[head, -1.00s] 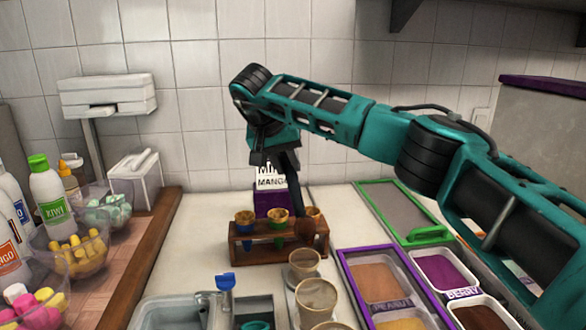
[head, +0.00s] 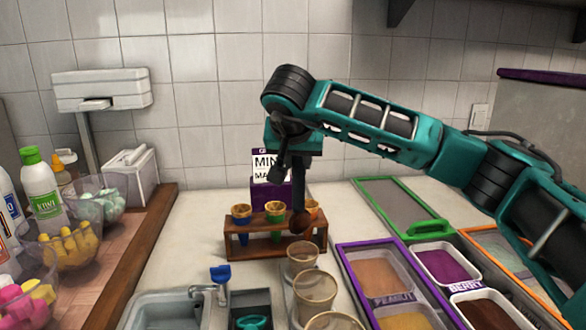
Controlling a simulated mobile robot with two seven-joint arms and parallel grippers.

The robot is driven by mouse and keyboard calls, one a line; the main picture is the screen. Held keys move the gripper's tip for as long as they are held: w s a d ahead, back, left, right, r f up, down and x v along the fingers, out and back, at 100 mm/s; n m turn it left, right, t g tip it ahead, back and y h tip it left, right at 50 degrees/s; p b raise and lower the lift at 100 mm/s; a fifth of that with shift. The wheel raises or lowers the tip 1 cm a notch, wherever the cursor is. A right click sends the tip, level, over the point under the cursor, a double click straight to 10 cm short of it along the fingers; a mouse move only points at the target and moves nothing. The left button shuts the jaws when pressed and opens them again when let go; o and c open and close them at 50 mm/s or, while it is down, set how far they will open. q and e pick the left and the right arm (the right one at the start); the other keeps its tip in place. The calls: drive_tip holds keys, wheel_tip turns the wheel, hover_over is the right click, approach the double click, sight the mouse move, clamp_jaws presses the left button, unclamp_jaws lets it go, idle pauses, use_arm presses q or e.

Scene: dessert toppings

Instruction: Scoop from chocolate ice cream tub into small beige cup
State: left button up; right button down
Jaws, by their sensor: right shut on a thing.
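My right gripper (head: 300,188) points down and is shut on a dark, upright handle, probably a scoop's. A round dark brown lump (head: 301,222) shows at its lower end, in front of the rack's right part and above the cups. Beige cups stand in a row; the farthest and smallest-looking, the small beige cup (head: 302,262), is just below the lump. The chocolate ice cream tub (head: 488,314), filled dark brown, is at the lower right and partly cut off by the frame. My left gripper is not in view.
A wooden rack (head: 277,247) holds cones right behind the cups. Other tubs, such as the peanut tub (head: 377,270) and the berry tub (head: 446,266), lie to the right. A sink (head: 165,310) is at the front left. Bottles and topping bowls stand at the left.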

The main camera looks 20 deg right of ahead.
drive_tip(key=shift+s+d+f+t+b, duration=0.15)
drive_tip(key=shift+s+f+t+b, duration=0.25)
drive_tip(key=shift+b, duration=0.55)
use_arm(q)
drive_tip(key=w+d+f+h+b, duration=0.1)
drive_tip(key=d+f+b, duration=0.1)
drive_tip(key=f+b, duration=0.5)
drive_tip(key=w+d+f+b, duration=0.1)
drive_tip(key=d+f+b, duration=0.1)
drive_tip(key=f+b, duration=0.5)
drive_tip(key=b, duration=0.5)
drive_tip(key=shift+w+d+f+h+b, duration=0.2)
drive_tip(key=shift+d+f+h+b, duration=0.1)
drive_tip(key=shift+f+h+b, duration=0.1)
use_arm(e)
drive_tip(key=s+d+f+m+t, duration=0.2)
drive_tip(key=s+f+t, duration=0.2)
drive_tip(key=s, duration=0.4)
drive_tip(key=shift+f+t, duration=0.25)
drive_tip(key=shift+t, duration=0.65)
drive_tip(key=shift+d, duration=0.1)
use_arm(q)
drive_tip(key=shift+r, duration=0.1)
use_arm(e)
drive_tip(key=shift+r, duration=0.1)
